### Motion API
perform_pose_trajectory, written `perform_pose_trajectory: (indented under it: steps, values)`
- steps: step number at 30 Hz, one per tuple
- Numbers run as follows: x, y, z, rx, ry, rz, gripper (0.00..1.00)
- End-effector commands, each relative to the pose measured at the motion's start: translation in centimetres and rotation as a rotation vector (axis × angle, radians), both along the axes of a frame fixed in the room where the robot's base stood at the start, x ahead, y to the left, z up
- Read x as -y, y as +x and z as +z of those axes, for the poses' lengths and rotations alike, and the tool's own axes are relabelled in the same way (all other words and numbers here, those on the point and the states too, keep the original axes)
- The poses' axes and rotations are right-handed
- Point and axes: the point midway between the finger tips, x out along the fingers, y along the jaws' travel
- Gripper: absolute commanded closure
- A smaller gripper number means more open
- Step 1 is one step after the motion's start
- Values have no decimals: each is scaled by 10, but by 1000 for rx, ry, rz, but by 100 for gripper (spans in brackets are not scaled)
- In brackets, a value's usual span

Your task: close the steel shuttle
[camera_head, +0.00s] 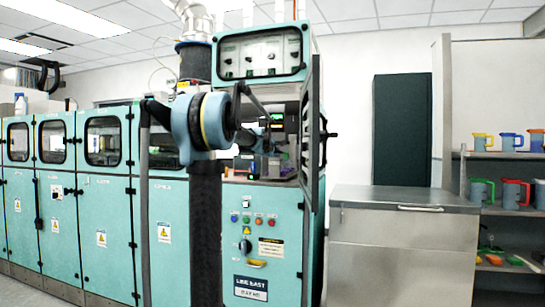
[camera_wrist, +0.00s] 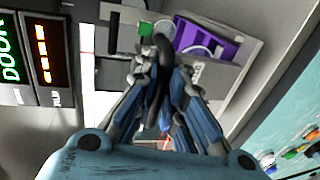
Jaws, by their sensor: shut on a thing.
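My gripper (camera_wrist: 160,70) reaches into the open bay of the teal machine (camera_head: 265,225). Its fingers are closed around a dark upright handle (camera_wrist: 163,45). The handle seems to belong to a pale grey metal carriage (camera_wrist: 219,78), probably the steel shuttle; the fingers hide where they join. A purple block (camera_wrist: 205,40) with a round pale part sits in the carriage, and a small green piece (camera_wrist: 145,29) is beside the handle. How far the shuttle is open cannot be told.
A lit display (camera_wrist: 42,55) with green and orange characters is left in the wrist view. The machine's dark-framed door (camera_head: 313,130) stands open to the right of the bay. A steel cabinet (camera_head: 403,245) and shelves with coloured jugs (camera_head: 516,193) stand farther right.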

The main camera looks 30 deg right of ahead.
Motion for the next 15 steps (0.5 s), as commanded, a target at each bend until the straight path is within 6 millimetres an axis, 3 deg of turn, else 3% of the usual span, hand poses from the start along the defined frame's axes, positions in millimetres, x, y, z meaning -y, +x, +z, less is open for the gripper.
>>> perform_pose_trajectory:
  steps: [15]
  values:
    - [36, 31, 0, 1, 1, 0, 100]
